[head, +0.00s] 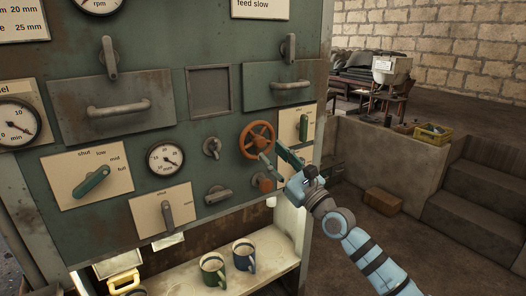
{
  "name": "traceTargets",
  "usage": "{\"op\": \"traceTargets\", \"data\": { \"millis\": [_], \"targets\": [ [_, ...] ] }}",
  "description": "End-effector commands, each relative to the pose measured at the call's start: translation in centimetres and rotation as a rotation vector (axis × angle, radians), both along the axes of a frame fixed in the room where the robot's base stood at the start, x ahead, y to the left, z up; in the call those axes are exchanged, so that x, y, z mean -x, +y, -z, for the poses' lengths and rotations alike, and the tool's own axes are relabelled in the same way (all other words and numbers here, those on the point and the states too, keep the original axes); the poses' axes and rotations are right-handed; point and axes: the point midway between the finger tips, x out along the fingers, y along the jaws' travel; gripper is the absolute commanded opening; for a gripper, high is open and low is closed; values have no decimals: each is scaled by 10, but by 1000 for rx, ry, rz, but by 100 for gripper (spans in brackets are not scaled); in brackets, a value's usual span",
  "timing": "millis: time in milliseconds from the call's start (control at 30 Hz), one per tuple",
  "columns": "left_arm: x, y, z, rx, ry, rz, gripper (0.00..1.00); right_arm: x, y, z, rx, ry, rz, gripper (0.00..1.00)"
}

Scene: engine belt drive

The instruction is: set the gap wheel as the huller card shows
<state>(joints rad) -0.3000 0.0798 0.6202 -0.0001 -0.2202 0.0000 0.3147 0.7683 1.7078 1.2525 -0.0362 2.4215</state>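The orange-red hand wheel (250,135) is on the green machine front, right of centre in the head view. My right gripper (269,148) is at its lower right rim. Its two fingers show apart, one over the wheel face and one by the outer rim. I cannot tell whether they press on the rim. Part of the wheel is hidden behind the fingers. A card reading "feed slow" (261,6) is cut off at the top edge. A card with "20 mm" and "25 mm" (22,22) is cut off at upper left. No card visibly names the huller. My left gripper is not in view.
Lever plates (66,172) and dials (165,158) crowd the panel around the wheel. A shelf (190,276) below holds two mugs (243,254). Open floor lies right, with a brown box (382,201) and steps.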

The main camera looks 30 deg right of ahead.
Motion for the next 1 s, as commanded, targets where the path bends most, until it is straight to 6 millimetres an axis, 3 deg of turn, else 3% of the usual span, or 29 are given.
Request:
{"op": "traceTargets", "data": {
  "millis": [33, 233, 633, 867, 1000],
  "targets": [
    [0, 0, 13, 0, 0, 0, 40, -11, 0, 1, -4, -8, 2, 34],
    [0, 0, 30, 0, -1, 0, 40, -40, 4, -11, 0, -3, 3, 34],
    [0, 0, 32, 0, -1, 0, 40, -50, 6, -19, 2, 1, 1, 34],
    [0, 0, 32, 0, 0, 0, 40, -49, 6, -19, 2, 0, 1, 0],
    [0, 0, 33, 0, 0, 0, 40, -49, 6, -18, 5, 0, 1, 0]
  ]
}}
